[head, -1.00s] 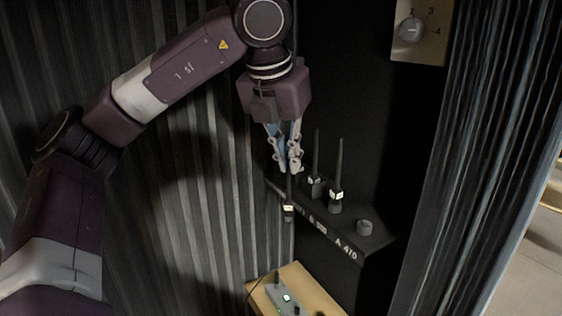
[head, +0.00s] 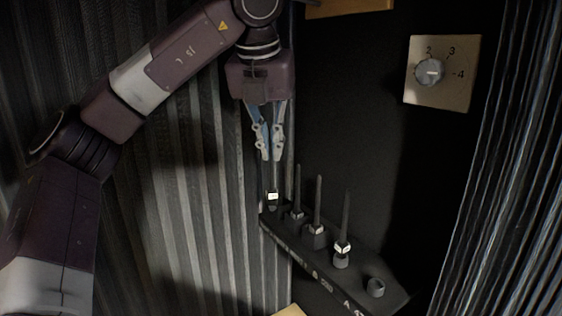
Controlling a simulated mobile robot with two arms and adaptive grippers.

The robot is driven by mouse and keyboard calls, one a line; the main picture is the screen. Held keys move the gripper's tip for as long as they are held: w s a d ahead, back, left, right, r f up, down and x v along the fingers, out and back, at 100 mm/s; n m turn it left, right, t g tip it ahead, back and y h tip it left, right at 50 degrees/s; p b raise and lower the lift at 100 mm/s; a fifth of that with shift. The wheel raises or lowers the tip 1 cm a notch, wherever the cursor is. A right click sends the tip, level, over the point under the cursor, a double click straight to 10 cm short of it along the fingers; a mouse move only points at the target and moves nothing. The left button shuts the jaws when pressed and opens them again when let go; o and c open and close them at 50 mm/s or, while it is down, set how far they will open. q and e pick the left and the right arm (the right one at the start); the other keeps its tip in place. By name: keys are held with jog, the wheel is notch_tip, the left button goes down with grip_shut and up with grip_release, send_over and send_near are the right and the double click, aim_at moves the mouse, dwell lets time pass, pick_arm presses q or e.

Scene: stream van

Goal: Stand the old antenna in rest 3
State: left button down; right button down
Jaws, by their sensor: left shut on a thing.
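My left gripper (head: 270,157) is shut on a thin black antenna (head: 272,181), which hangs upright below the fingertips. The antenna has a white label near its thick lower end. That end is at the far left end of the dark shelf of rests (head: 392,304); I cannot tell whether it touches the shelf. Three similar antennas stand in the shelf: the left one (head: 297,204), the middle one (head: 318,212) and the right one (head: 344,225). The rightmost rest (head: 376,287) is an empty round cup. Rest numbers are not readable. My right gripper is not in view.
A dial plate (head: 457,94) with a round knob (head: 430,72) is on the dark wall at upper right. Ribbed curtain (head: 190,210) hangs at left and another curtain (head: 500,170) at right. A wooden edge (head: 350,7) is at the top.

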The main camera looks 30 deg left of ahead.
pick_arm(q)
jog(key=p, duration=0.2)
send_near(280, 163)
jog(key=f, duration=0.4)
jog(key=f+p, duration=0.1)
jog(key=f, duration=0.2)
jog(key=shift+w+d+f, duration=0.1)
jog(key=shift+w+d, duration=0.15)
jog(key=shift+d, duration=0.15)
jog(key=shift+f, duration=0.25)
jog(key=shift+s+f, duration=0.1)
jog(key=c, duration=2.4)
grip_release()
